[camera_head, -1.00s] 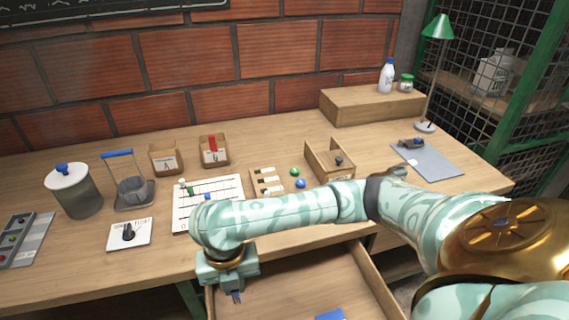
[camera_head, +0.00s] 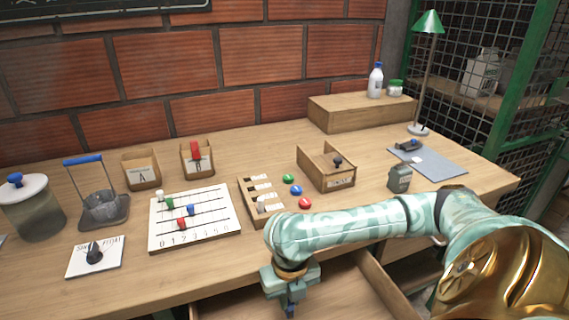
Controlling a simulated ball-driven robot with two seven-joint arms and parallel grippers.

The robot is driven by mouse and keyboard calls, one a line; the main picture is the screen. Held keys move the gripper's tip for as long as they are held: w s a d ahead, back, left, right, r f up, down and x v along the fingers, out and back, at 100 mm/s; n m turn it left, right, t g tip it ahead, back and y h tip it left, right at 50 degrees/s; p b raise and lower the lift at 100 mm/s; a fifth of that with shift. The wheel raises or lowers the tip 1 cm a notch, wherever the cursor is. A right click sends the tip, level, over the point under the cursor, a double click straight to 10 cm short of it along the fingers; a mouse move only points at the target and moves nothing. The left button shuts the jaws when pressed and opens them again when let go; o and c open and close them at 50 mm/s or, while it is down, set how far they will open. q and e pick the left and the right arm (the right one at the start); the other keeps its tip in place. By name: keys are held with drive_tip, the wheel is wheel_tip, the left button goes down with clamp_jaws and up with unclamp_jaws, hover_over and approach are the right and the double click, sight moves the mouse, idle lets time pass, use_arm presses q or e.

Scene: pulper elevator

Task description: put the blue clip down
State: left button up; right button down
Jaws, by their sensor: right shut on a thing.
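My right gripper (camera_head: 290,300) hangs pointing down over the open drawer (camera_head: 345,290) at the front of the table. Most of the clip is hidden by the jaws. I cannot tell whether it touches the drawer floor. My left gripper is not in view.
A small grey box (camera_head: 400,178) stands right. The drawer floor beside the gripper looks clear.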

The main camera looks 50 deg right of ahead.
wheel_tip(320, 180, down, 2)
drive_tip(key=shift+w, duration=0.1)
drive_tip(key=shift+r, duration=0.3)
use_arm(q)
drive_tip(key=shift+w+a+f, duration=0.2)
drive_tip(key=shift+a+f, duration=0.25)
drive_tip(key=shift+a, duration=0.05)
use_arm(e)
drive_tip(key=shift+f, duration=0.1)
